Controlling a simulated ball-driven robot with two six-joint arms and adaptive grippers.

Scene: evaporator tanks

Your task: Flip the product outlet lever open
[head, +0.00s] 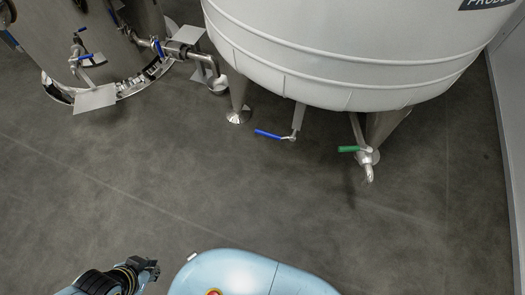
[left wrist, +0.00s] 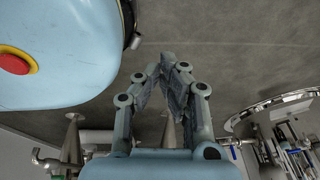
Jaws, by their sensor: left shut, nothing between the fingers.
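A large white tank (head: 340,45) with a partly visible dark label stands at the top of the head view. Two valve levers hang under it: a blue-handled lever (head: 268,134) and a green-handled lever (head: 349,149), the green one on a pipe with a downward spout. Both handles point left. I cannot read which one is the product outlet. My left gripper (head: 152,265) is low at the bottom left of the head view, far from both levers. In the left wrist view its fingers (left wrist: 166,68) come together at the tips with nothing between them. My right gripper is out of view.
A shiny steel tank (head: 125,35) with pipes and blue-handled valves stands at the upper left. Steel legs (head: 239,100) hold up the white tank. Grey floor (head: 230,190) between me and the tanks is clear. A pale wall (head: 508,130) runs along the right edge.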

